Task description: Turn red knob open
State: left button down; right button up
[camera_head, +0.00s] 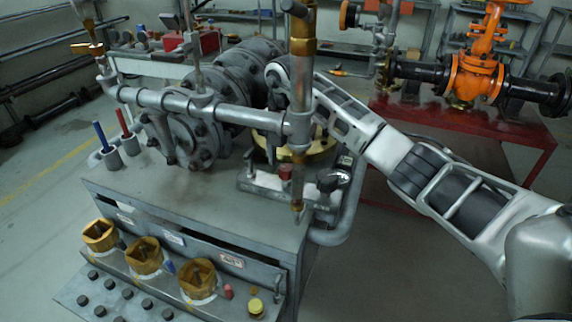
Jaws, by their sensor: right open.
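A small red knob (286,172) stands on a grey fitting on top of the bench, just right of the large grey flanged valve body (190,140). My right arm comes in from the right and reaches over the bench behind the upright pipe. My right gripper (277,100) is at its end, above and behind the red knob and apart from it. The pipe and clamp partly hide its fingers. Nothing shows held in it. My left gripper is out of view.
An upright pipe (302,90) and a horizontal pipe (165,100) stand in front of the valve body. A black-topped knob (327,184) sits right of the red knob. An orange valve (477,75) rests on a red table (450,121). Brass sockets (143,256) line the bench front.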

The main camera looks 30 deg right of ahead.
jog(key=shift+f, duration=0.95)
jog(key=c, duration=1)
jog(key=shift+o, duration=0.2)
